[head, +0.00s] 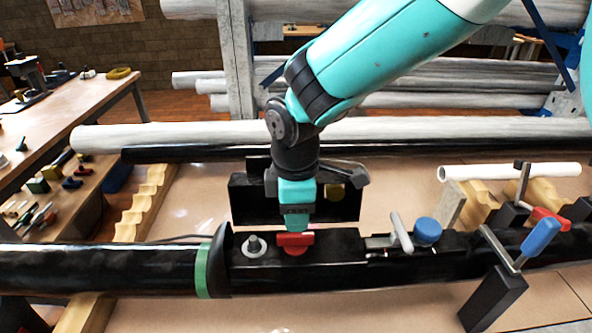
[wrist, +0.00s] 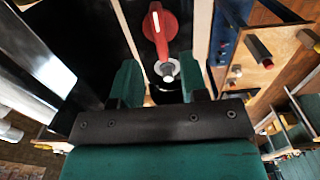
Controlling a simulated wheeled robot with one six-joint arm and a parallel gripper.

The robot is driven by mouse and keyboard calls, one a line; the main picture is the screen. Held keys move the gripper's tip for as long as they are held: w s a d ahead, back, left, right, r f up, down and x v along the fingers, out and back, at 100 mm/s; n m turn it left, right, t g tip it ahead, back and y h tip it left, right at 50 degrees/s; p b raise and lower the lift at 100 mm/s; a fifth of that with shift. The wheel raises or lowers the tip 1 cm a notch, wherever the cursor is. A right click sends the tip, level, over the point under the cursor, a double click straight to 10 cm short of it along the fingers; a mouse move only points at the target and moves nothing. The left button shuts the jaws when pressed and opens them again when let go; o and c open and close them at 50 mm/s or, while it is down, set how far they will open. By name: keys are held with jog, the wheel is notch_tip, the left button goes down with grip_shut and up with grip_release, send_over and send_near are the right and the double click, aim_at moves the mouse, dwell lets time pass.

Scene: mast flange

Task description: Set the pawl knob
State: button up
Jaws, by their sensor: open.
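A red knob (head: 295,243) sits on top of the black housing (head: 340,248), directly below my gripper (head: 297,222) in the head view. In the wrist view the red knob (wrist: 160,27) has a rounded head with a white line and a narrower tail. My gripper (wrist: 163,80) is open, with a green finger on either side and a small silver round part (wrist: 167,70) showing between them. The fingers look apart from the red knob; their exact height above it is hard to judge. No label shows which control is the pawl knob.
A blue-handled clamp (head: 540,236) is at right. A black upright plate (head: 243,200) stands behind.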

aim_at(296, 234)
notch_tip(296, 234, up, 11)
jog(key=b, duration=0.1)
dwell(0.3)
jog(key=s+d+m+y, duration=0.2)
jog(key=s+d+m, duration=0.3)
jog(key=s, duration=0.3)
jog(key=s+d+m+y, duration=0.2)
jog(key=s+d+m, duration=0.3)
jog(key=s, duration=0.4)
jog(key=shift+d+f+m, duration=0.35)
jog(key=shift+d+m, duration=0.05)
jog(key=shift+d, duration=0.35)
